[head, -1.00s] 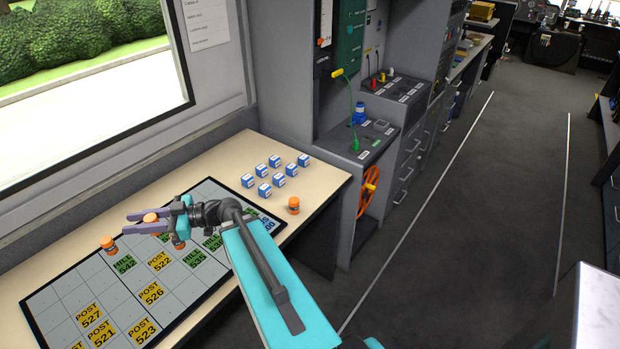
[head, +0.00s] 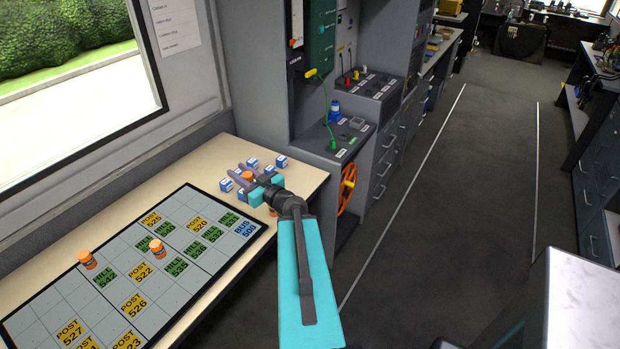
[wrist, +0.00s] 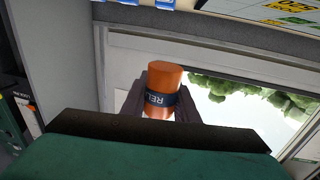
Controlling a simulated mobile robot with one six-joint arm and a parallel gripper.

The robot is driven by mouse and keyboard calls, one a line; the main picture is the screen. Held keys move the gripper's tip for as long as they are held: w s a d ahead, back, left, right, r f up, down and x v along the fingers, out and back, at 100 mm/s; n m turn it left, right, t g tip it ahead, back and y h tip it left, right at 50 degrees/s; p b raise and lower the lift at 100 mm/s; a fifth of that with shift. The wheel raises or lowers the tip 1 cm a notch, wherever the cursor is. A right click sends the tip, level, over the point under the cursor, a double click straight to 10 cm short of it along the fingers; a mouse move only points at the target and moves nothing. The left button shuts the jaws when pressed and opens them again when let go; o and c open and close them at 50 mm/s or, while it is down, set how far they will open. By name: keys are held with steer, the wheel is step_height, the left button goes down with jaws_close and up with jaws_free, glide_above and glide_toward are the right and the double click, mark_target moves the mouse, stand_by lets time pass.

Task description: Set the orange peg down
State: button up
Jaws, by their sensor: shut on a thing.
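My gripper (head: 238,174) is shut on an orange peg (head: 247,176) with a dark band. In the head view it shows over the bare table strip beyond the board, in line with the blue-and-white cubes. In the wrist view the peg (wrist: 163,76) sits between both dark fingers, and its band shows the letters "REL". What lies directly under the peg is hidden.
Several blue-and-white cubes (head: 282,161) stand on the table around the gripper's outline, some partly covered. The board (head: 75,290) of green and yellow labels fills the table's near part. A grey cabinet (head: 335,140) stands beyond the table's far end.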

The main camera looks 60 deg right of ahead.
steer(key=s+d+f+m+g+h, duration=0.3)
steer(key=s+d+m+h, duration=0.1)
steer(key=s+d, duration=0.5)
steer(key=s+d+f+m+g+h, duration=0.2)
steer(key=s+d+h, duration=0.4)
steer(key=s+d, duration=0.4)
steer(key=s+m, duration=0.1)
steer(key=s, duration=0.2)
steer(key=shift+f+m+g+h+p, duration=0.3)
steer(key=shift+f+m+g, duration=0.1)
steer(key=shift+d, duration=0.1)
steer(key=w+d+b, duration=0.1)
steer(key=b, duration=0.2)
steer(key=w+b, duration=0.1)
steer(key=b, duration=0.3)
steer(key=w+d+f+b, duration=0.1)
steer(key=w+b, duration=0.1)
steer(key=b, duration=0.2)
steer(key=shift+d, duration=0.35)
steer(key=shift+w+d+r+b, duration=0.1)
steer(key=shift+w+b, duration=0.15)
steer(key=shift+b, duration=0.45)
steer(key=shift+w+d+f, duration=0.1)
steer(key=shift+w+d, duration=0.65)
steer(key=shift+w, duration=0.35)
steer(key=shift+w+d+f, duration=0.1)
steer(key=shift+w+d, duration=0.65)
steer(key=shift+w, duration=0.35)
steer(key=shift+w+d, duration=0.75)
steer(key=shift+w, duration=0.35)
